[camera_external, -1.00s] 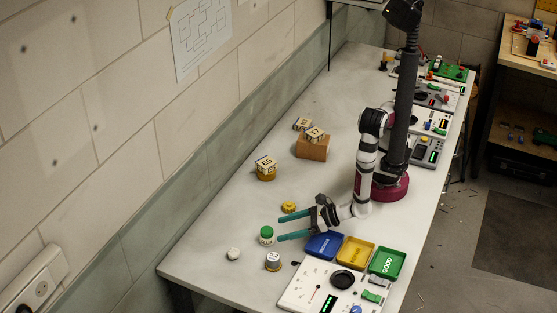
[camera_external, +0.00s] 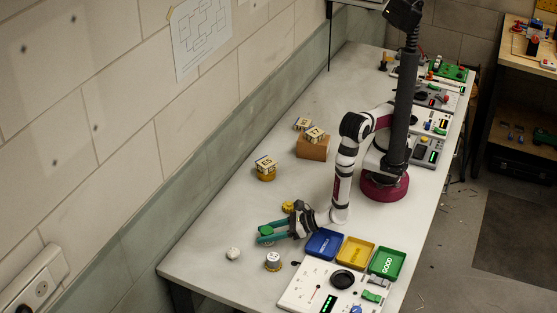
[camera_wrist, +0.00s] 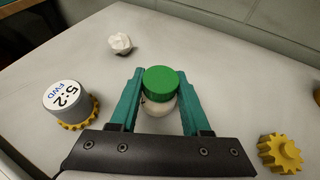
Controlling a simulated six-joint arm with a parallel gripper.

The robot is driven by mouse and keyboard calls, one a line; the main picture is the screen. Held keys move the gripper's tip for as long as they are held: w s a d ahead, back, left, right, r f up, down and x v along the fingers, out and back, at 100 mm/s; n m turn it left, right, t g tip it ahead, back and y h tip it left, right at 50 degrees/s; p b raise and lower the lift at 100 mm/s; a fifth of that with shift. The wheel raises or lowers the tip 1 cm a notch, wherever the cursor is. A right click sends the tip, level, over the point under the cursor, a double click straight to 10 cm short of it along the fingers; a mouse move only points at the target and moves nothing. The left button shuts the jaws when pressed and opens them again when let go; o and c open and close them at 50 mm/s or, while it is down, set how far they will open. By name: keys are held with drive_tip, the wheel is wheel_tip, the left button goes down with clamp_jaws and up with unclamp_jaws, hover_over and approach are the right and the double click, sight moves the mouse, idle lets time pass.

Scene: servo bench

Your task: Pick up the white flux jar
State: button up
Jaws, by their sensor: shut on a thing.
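The white flux jar with a green lid (camera_wrist: 160,83) stands between the two teal fingers of my gripper (camera_wrist: 161,100) in the wrist view. The fingers are shut on it, one on each side. The jar's white body shows below the lid. In the external view the green lid (camera_external: 265,231) shows between the fingers of my gripper (camera_external: 271,232), low over the bench near its left end. The fingers hide most of the jar's body there. I cannot tell whether the jar still touches the bench.
A white faceted lump (camera_wrist: 120,43) lies beyond the jar. A grey cylinder marked 5:2 on a yellow gear (camera_wrist: 70,101) stands at left, and a yellow gear (camera_wrist: 280,153) lies at right. Blue (camera_external: 324,244), yellow (camera_external: 355,252) and green (camera_external: 386,262) trays sit right of my gripper.

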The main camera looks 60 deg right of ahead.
clamp_jaws()
drive_tip(key=shift+r, duration=0.15)
